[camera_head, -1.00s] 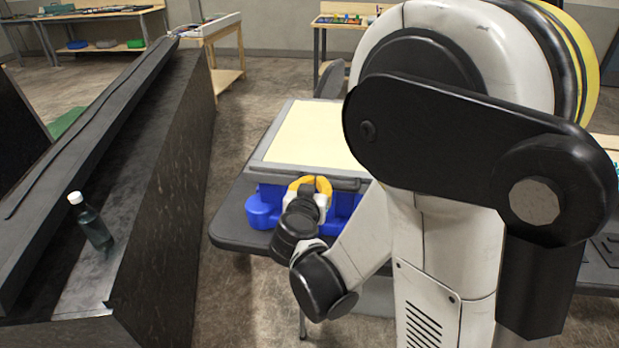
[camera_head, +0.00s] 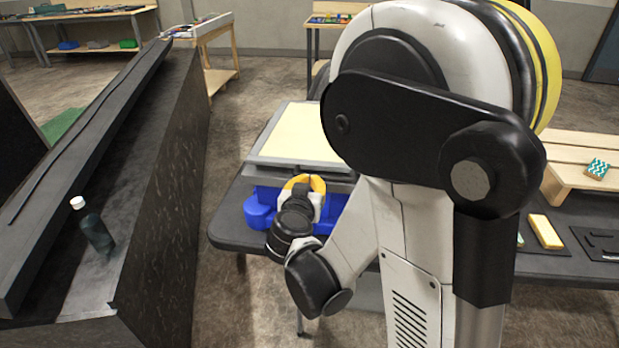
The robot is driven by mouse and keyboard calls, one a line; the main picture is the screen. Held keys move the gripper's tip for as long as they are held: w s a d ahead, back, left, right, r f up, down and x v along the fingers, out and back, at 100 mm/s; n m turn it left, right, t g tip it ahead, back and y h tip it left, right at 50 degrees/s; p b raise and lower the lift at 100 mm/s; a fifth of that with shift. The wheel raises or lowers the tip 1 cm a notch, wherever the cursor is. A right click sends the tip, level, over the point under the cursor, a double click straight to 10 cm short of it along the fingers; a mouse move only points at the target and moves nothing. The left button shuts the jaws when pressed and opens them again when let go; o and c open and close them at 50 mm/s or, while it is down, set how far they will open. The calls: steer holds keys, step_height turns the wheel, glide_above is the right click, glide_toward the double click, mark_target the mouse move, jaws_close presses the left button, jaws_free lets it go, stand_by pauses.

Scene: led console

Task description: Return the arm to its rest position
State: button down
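My arm, white and black, fills the middle and right of the head view. It is folded, with its wrist low and reaching away from the camera. My gripper (camera_head: 304,183) has yellow-orange fingers. It is in front of the blue bin and the cream-topped panel (camera_head: 305,135) on the dark table. The fingers curve toward each other with their tips close together. The far side of the fingers is hidden, so I cannot tell whether they are open or shut or touch the bin. No held object is visible.
A blue bin (camera_head: 262,207) sits by my gripper. On the right are a wooden rack (camera_head: 570,150), a patterned block (camera_head: 597,169) and a yellow block (camera_head: 545,232). Floor shows between console and table.

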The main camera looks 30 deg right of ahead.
steer(key=s+a+f+b, duration=0.3)
steer(key=s+a+f, duration=0.1)
steer(key=s, duration=0.1)
steer(key=shift+s+b, duration=0.2)
steer(key=shift+b, duration=0.2)
